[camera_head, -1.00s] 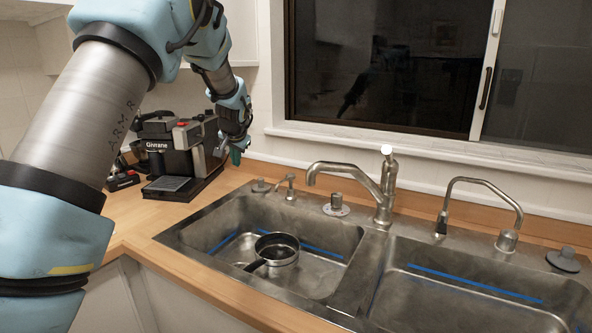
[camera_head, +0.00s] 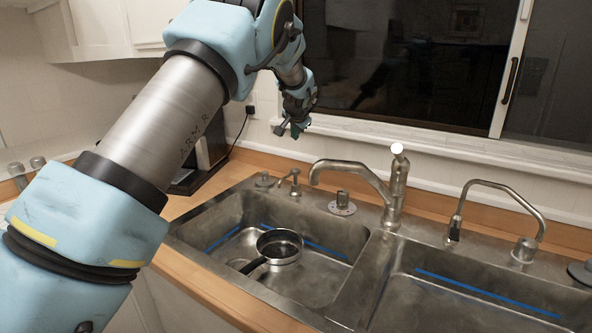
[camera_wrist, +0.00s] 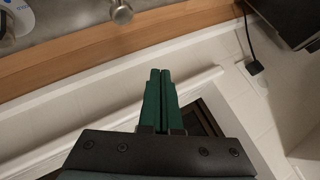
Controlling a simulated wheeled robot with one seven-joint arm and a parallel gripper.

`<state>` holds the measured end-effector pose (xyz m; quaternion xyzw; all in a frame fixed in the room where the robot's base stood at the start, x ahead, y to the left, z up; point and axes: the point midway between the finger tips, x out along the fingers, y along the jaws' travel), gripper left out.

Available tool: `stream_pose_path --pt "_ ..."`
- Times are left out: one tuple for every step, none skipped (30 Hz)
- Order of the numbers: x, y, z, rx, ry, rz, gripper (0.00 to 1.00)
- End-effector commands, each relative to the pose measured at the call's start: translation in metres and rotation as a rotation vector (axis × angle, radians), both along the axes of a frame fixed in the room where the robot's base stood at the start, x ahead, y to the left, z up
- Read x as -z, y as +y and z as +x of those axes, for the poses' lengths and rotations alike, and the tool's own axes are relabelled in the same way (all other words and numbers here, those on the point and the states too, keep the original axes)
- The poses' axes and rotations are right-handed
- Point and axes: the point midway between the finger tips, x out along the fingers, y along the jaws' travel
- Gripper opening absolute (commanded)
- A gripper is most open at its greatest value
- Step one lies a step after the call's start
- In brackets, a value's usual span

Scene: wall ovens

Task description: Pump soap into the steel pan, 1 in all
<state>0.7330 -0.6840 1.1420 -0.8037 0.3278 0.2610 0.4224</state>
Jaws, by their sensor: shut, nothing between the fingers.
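The steel pan (camera_head: 281,248) with a dark handle sits in the left sink basin. A small metal pump with a short spout, which looks like the soap dispenser (camera_head: 294,183), stands on the sink's back rim, left of the main faucet. My gripper (camera_head: 290,131) hangs above and behind that rim, near the window sill, apart from the pump. In the wrist view its green fingers (camera_wrist: 159,88) are shut together with nothing between them. A round metal knob (camera_wrist: 121,12) shows at the top edge there; I cannot tell which rim fitting it is.
The curved main faucet (camera_head: 394,185) stands behind the divider, and a thinner tap (camera_head: 500,188) stands to its right. A dark coffee machine (camera_head: 205,155) is on the left counter, partly behind my arm. The window sill (camera_head: 420,150) runs behind the sink.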

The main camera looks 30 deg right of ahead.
Motion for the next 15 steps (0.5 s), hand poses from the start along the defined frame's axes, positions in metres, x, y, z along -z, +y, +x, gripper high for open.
stream_pose_path --pt "0.000 0.000 0.000 0.000 0.000 0.000 0.00" --pt "0.001 0.000 0.000 0.000 0.000 0.000 0.00" --pt "0.002 0.000 0.000 0.000 0.000 0.000 0.00" --pt "0.003 0.000 0.000 0.000 0.000 0.000 0.00" --pt "0.005 0.000 0.000 0.000 0.000 0.000 0.00" --pt "0.007 0.000 0.000 -0.001 0.000 0.001 0.00" --pt "0.009 0.000 0.000 0.000 0.001 0.001 0.00" --pt "0.012 0.000 0.000 0.000 0.001 0.001 0.00" --pt "0.015 0.000 0.000 0.000 0.001 0.001 0.00" --pt "0.018 0.000 0.000 0.001 0.001 0.000 0.00" --pt "0.022 0.000 0.000 0.000 0.001 0.001 0.00" --pt "0.026 0.000 0.000 0.000 0.001 0.001 0.00" --pt "0.030 0.000 0.000 0.000 0.001 0.001 0.00" --pt "0.034 0.000 0.000 0.000 0.001 0.001 0.00" --pt "0.040 0.000 0.000 0.000 0.001 0.001 0.00"
